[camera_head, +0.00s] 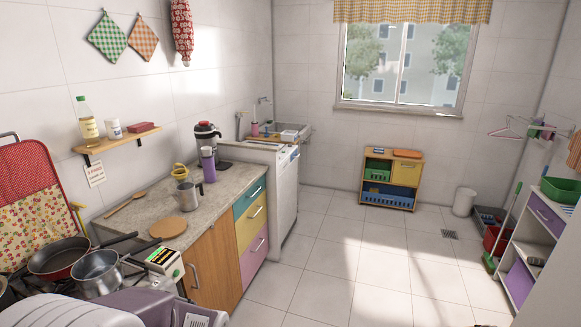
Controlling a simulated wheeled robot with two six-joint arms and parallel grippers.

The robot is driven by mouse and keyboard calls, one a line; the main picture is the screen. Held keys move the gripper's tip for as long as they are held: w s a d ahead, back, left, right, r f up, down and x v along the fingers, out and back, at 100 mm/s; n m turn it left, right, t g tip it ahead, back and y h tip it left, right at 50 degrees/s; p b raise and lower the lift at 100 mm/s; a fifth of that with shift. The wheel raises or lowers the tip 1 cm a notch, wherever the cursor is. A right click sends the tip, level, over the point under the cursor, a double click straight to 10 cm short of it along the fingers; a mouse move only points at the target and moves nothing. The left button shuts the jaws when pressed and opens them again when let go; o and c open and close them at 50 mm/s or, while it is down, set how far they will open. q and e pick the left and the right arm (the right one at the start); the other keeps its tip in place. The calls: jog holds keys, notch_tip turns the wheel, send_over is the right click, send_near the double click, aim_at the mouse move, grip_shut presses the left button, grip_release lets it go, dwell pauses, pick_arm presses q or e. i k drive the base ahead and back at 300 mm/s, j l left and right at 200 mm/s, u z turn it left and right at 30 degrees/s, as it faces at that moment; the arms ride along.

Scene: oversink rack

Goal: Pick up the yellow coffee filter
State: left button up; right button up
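A small yellow object that looks like the coffee filter (180,169) is on the stone-topped counter (225,185), towards the wall. It stands just behind a metal cup (188,194) and left of a purple bottle (208,164). The cup is close in front of it, and its lower part is hard to make out. Neither my left nor my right gripper shows in the head view.
A round wooden board (168,227), a wooden spoon (124,204) and a coffee maker (207,138) are on the counter. Pans (60,257) stand on the stove at left. A wooden shelf (117,140) overhangs the counter. The tiled floor (340,260) is largely clear.

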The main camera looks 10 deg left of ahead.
aim_at(179, 173)
jog(key=i+u, duration=0.3)
jog(key=i, duration=0.15)
jog(key=i+l+u, duration=0.25)
jog(key=i, duration=0.15)
jog(key=i+l+u, duration=0.1)
jog(key=i+u, duration=0.2)
jog(key=i, duration=0.15)
